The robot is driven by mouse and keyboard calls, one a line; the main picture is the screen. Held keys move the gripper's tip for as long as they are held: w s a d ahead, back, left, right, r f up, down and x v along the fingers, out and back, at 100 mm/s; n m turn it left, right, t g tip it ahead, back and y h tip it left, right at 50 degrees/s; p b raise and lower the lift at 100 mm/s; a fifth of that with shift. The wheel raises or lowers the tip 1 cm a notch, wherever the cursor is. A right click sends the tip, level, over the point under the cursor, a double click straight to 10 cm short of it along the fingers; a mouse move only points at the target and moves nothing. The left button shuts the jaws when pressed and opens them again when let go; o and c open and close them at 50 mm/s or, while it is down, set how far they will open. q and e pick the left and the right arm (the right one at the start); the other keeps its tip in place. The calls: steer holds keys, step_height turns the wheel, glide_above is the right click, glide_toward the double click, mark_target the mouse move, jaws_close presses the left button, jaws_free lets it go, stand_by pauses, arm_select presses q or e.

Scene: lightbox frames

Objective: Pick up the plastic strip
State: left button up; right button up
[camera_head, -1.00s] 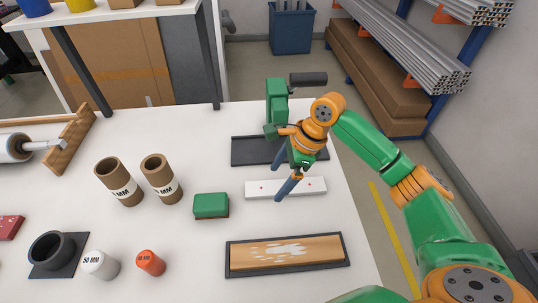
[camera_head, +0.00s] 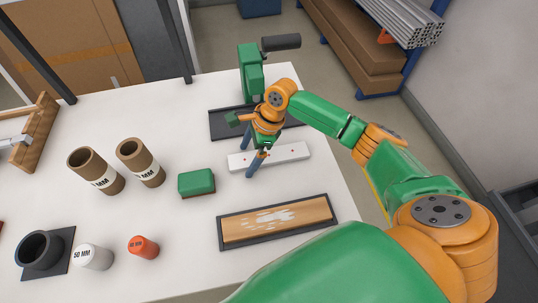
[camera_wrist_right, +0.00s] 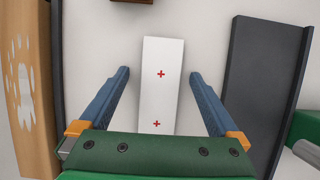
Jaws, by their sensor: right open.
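The plastic strip is a flat white bar (camera_head: 290,152) lying on the white table, in front of the dark tray. In the right wrist view the strip (camera_wrist_right: 162,100) runs lengthwise between the fingers and shows two small red crosses. My right gripper (camera_head: 249,161) is open, with its two blue fingers over the left part of the strip in the head view. In the wrist view the open fingers (camera_wrist_right: 160,73) stand on either side of the strip, with a gap to each edge. Whether the fingertips touch the table cannot be told. My left gripper is not in view.
Behind the strip is a dark tray (camera_head: 222,124) with a green device (camera_head: 250,72). In front lies a dark-framed wooden board (camera_head: 235,230). Left of the strip are a green block (camera_head: 196,182) and two cardboard tubes (camera_head: 140,163). Bare table surrounds the strip.

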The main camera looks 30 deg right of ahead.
steer(key=shift+w+f+p, duration=0.1)
steer(key=shift+f+p, duration=0.05)
steer(key=shift+p, duration=0.15)
steer(key=c, duration=1.5)
steer(key=shift+c, duration=0.2)
